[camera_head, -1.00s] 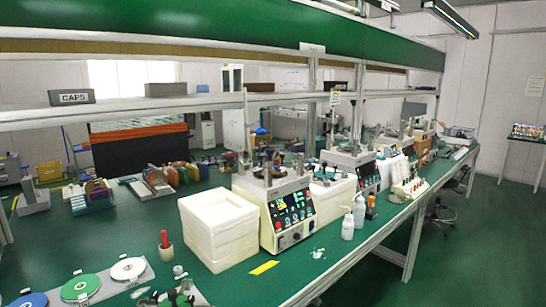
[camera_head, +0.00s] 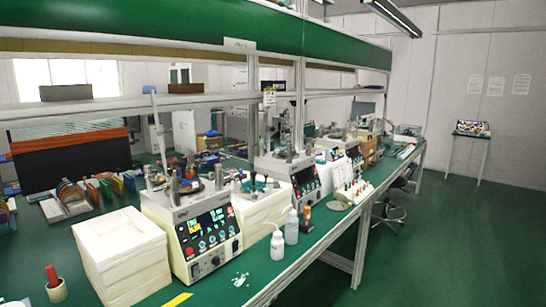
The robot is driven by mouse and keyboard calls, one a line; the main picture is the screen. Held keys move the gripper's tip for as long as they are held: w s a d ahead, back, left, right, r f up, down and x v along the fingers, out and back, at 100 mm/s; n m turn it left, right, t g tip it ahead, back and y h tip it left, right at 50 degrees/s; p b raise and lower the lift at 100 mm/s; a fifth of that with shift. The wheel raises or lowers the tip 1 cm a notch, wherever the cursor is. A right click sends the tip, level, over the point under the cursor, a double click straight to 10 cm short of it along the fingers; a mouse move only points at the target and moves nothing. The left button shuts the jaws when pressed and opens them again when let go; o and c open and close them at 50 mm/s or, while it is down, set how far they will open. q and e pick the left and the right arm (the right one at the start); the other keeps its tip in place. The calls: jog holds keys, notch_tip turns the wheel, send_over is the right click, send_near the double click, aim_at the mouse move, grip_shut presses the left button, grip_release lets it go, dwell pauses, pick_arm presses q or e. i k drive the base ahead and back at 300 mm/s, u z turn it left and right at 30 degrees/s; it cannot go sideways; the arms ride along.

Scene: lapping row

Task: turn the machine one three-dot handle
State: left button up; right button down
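The nearest lapping machine (camera_head: 208,240) stands on the green bench left of centre. It is cream-coloured, with a dark front panel bearing a lit display and coloured controls. A short label on its top front edge seems to read "ONE". Several metal posts and fittings stand on its top; I cannot make out three dots on any handle. A second similar machine (camera_head: 303,182) stands further along the bench, with more equipment behind it. Neither of my grippers is in view.
White stacked boxes (camera_head: 122,262) stand left of the nearest machine. Two white bottles (camera_head: 291,228) stand right of it. A yellow strip (camera_head: 177,300) lies in front. Open green floor (camera_head: 440,250) lies to the right, beyond a stool (camera_head: 388,210).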

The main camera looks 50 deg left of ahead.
aim_at(190, 162)
jog(key=z, duration=0.1)
jog(key=i, duration=1.65)
jog(key=u, duration=0.5)
jog(key=i, duration=0.95)
jog(key=u, duration=1.5)
jog(key=i, duration=0.85)
jog(key=u, duration=0.75)
